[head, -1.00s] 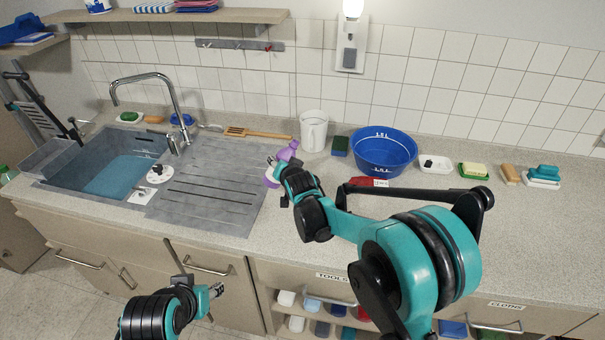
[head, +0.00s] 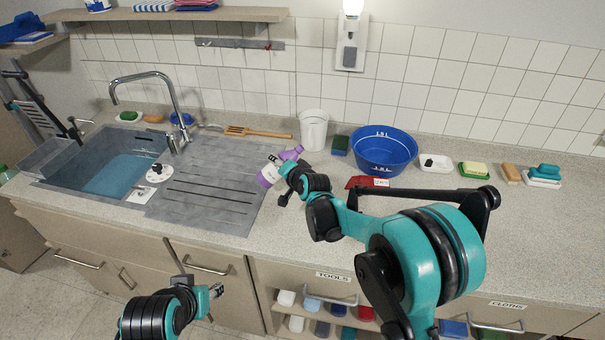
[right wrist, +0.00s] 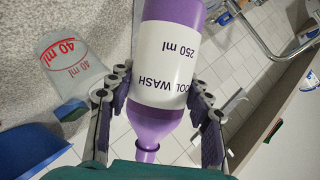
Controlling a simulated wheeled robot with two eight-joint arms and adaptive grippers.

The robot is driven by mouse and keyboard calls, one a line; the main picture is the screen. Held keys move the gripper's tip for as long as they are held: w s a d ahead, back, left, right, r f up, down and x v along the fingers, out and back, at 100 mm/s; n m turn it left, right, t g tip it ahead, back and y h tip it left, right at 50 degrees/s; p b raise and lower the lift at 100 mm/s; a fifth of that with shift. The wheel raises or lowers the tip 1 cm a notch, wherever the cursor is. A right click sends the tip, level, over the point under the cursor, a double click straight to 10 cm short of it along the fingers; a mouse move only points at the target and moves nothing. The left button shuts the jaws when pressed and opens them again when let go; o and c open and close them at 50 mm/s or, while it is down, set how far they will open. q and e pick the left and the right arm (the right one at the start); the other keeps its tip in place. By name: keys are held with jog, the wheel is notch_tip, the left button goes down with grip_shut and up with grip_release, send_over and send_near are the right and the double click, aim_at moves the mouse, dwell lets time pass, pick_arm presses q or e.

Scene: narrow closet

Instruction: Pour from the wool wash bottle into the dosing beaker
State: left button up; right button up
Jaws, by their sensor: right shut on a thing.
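The wool wash bottle (head: 270,176) is purple with a white label. It is held tilted above the counter at the drainboard's right edge, its narrow neck toward the upper right in the head view. My right gripper (head: 284,180) is shut on it. In the right wrist view the bottle (right wrist: 168,60) sits between both fingers (right wrist: 162,115), neck toward the bottom of the picture. The translucent dosing beaker (head: 313,130) stands upright on the counter, apart from the bottle; its red 40 ml mark shows in the wrist view (right wrist: 70,65). My left gripper (head: 217,291) hangs low before the cabinets; its jaw opening is unclear.
A sponge (head: 340,145) and a blue basin (head: 383,165) stand right of the beaker. A red item (head: 362,181) lies in front of the basin. A wooden spatula (head: 255,133) lies behind the drainboard (head: 205,210). The sink (head: 60,165) is at left. The front right counter is clear.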

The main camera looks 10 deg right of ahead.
jog(key=shift+s+a+f+m+y+b, duration=0.1)
jog(key=shift+a+f+m+y+b, duration=0.4)
jog(key=shift+m, duration=0.3)
dwell(2.9)
jog(key=shift+a+f+m+y+b, duration=0.1)
jog(key=shift+f+m+y+b, duration=0.4)
jog(key=shift+m+y+b, duration=0.15)
dwell(1.9)
jog(key=shift+a+m+y+b, duration=0.15)
jog(key=shift+m+y+b, duration=0.2)
jog(key=shift+b, duration=0.1)
dwell(1.3)
